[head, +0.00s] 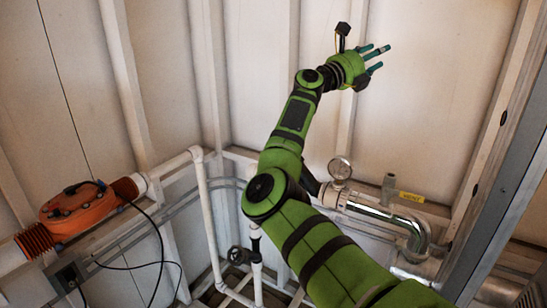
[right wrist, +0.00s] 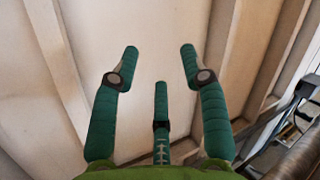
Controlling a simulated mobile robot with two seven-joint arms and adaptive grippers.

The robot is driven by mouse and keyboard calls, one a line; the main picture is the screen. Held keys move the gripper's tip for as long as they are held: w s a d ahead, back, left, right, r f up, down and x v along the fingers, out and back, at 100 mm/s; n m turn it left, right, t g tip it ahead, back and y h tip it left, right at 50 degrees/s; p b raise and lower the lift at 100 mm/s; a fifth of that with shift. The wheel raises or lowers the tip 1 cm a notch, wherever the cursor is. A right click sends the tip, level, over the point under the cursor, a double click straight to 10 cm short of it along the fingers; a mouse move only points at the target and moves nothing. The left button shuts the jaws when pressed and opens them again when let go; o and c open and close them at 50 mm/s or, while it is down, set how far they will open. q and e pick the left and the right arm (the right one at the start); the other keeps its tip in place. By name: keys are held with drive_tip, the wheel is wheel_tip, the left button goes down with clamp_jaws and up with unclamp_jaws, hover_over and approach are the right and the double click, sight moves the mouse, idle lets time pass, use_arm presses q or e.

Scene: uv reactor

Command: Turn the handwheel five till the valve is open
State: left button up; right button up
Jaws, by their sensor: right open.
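A small dark handwheel (head: 240,255) sits on a white vertical pipe at the lower middle of the head view, partly beside my green arm. I cannot tell whether it is the handwheel five. My right gripper (head: 377,57) is raised high against the white wall, well above and to the right of that handwheel. In the right wrist view its teal fingers (right wrist: 160,75) are spread open with nothing between them, and the wall panels lie beyond. The handwheel does not show in the right wrist view. My left gripper is not in view.
An orange reactor unit (head: 75,210) with a black cable is at the left. White pipes (head: 205,200) run along the corner. A pressure gauge (head: 340,168) and a shiny metal pipe (head: 385,215) stand right of my arm. A grey beam (head: 505,175) rises at the right.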

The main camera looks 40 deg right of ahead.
drive_tip(key=w+a+n+t+y+b, duration=0.2)
drive_tip(key=w+a+n+t, duration=1.5)
drive_tip(key=w+n+t, duration=0.4)
drive_tip(key=w+a+f+n+g+y, duration=0.25)
drive_tip(key=a+f+n+y, duration=0.4)
drive_tip(key=f, duration=0.45)
drive_tip(key=s+a+f+m+g+h+b, duration=0.2)
drive_tip(key=s+a+f+g, duration=0.2)
drive_tip(key=s+f+g, duration=0.7)
drive_tip(key=f+p+x, duration=0.1)
drive_tip(key=p+x, duration=0.2)
drive_tip(key=x, duration=0.4)
drive_tip(key=shift+w+f+t, duration=0.2)
drive_tip(key=shift+t, duration=0.25)
